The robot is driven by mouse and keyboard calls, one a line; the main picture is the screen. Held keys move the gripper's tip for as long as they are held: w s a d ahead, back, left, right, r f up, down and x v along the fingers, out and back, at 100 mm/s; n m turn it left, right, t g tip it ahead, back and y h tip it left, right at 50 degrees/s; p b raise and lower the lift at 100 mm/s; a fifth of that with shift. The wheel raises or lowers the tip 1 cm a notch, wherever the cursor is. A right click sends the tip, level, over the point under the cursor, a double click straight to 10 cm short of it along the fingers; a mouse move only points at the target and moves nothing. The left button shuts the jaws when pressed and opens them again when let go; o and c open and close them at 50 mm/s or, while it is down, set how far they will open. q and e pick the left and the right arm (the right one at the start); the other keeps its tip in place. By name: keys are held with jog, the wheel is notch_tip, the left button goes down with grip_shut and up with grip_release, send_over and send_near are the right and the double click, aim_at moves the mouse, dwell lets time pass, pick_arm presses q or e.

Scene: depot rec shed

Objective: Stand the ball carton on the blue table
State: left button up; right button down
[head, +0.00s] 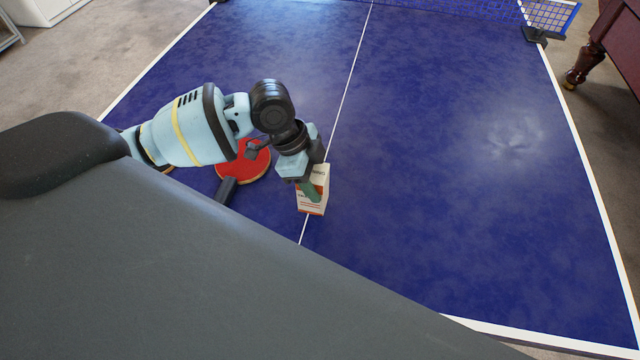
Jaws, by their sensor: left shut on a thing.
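The ball carton (311,206) is a small white and orange box at the white centre line of the blue table (450,170). It looks upright, with its lower end at or just above the table top; I cannot tell whether it touches. My left gripper (312,188) is shut on the carton from above and hides part of its upper end. My right gripper is not in view.
A red paddle (240,168) with a dark handle lies on the table just left of the carton, partly under my left arm. A net (545,15) crosses the far end. The table's right half is clear. A dark red piece of furniture (617,40) stands beyond the right edge.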

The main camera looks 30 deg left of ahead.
aim_at(327, 198)
pick_arm(q)
jog(key=shift+w+d, duration=0.25)
jog(key=shift+w, duration=0.3)
notch_tip(327, 198, down, 3)
jog(key=shift+f, duration=0.3)
jog(key=o, duration=1)
jog(key=shift+f, duration=0.15)
